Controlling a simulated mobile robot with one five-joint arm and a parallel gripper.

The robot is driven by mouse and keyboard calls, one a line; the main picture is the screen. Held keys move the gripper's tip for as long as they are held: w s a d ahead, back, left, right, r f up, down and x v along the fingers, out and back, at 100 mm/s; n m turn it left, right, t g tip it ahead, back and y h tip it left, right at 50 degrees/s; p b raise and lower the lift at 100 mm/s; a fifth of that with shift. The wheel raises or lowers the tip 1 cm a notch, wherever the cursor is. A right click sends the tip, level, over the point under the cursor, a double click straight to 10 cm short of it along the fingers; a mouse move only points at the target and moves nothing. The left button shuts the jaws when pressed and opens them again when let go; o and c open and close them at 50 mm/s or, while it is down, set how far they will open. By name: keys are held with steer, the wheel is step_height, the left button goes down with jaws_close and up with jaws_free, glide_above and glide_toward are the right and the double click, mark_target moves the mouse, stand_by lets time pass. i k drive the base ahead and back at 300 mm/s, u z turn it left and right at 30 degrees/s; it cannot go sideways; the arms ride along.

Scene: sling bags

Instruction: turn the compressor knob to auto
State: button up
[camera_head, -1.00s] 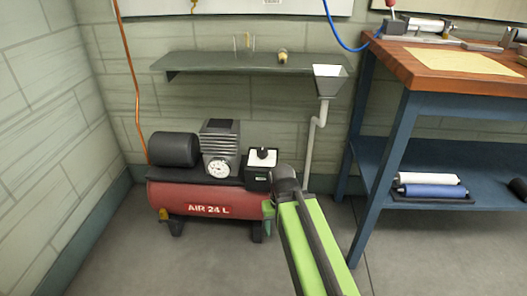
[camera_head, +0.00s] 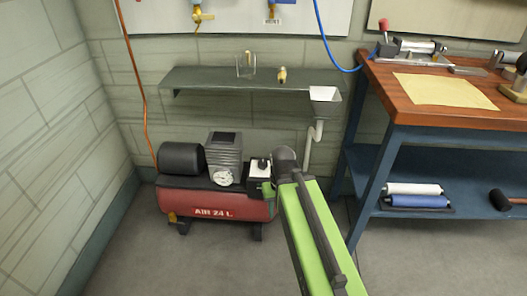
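The red compressor (camera_head: 215,205) marked "AIR 24 L" stands on the floor against the back wall at lower left. It carries a black cylinder, a grey finned block and a round white gauge (camera_head: 222,177). At its right end is a black box with a white top face and a small black knob (camera_head: 261,164); the knob's setting is too small to read. My green and black arm reaches up from the bottom right, its dark end joint beside the box's right side. My gripper's fingers are hidden or too small to make out there.
A dark wall shelf (camera_head: 225,82) hangs above the compressor, with a white funnel (camera_head: 323,95) and pipe at its right end. A workbench (camera_head: 430,115) with blue legs stands at right. Floor in front is clear.

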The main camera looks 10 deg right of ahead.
mark_target(262, 164)
steer(key=z, duration=0.3)
steer(key=k, duration=0.15)
steer(key=u, duration=2.7)
steer(key=k, duration=1.25)
steer(key=z, duration=1.8)
steer(key=i, duration=1.05)
steer(key=u, duration=0.1)
